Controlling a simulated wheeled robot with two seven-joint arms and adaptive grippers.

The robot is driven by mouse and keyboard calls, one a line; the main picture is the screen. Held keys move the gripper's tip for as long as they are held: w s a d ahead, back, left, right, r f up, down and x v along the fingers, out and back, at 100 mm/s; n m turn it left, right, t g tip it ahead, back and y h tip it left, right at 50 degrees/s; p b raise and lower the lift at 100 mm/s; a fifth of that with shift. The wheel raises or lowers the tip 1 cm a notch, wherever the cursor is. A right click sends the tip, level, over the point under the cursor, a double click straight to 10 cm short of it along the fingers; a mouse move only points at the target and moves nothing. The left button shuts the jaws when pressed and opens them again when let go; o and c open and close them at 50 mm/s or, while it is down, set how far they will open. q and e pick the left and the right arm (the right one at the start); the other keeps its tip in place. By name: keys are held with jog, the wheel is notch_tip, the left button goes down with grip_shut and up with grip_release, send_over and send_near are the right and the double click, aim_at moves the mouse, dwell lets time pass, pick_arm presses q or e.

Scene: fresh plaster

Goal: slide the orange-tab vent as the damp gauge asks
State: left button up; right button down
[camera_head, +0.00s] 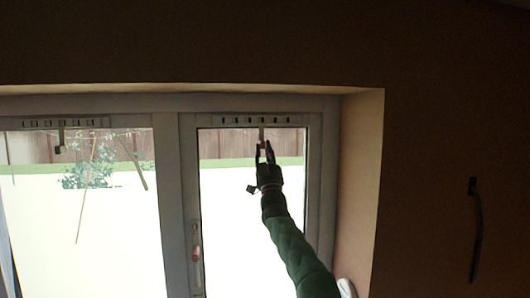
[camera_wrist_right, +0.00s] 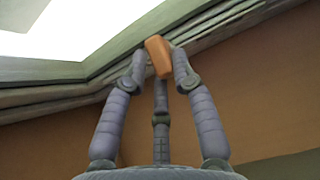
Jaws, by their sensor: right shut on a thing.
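The right window's vent (camera_head: 290,120) is a pale slotted strip along the top of its frame. A tab hangs from it near its middle. In the right wrist view the tab is an orange block (camera_wrist_right: 158,57) between the fingertips. My right gripper (camera_head: 264,148) reaches up to it in the head view and is shut on it; my right gripper also shows in the right wrist view (camera_wrist_right: 160,62). The tab's colour is hard to tell in the head view. I cannot make out a damp gauge. My left gripper is not in view.
A similar vent (camera_head: 65,123) with a darker hanging tab (camera_head: 61,138) tops the left window. A handle with some red (camera_head: 196,240) is on the middle frame. A dark strip (camera_head: 475,230) hangs on the right wall. The window's right reveal (camera_head: 358,180) stands beside my arm.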

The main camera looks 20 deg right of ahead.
jog(key=shift+w+a, duration=0.15)
jog(key=shift+a, duration=0.5)
jog(key=c, duration=1)
grip_release()
jog(key=shift+a, duration=0.2)
jog(key=shift+d, duration=0.15)
jog(key=shift+v, duration=6)
jog(key=shift+f, duration=0.1)
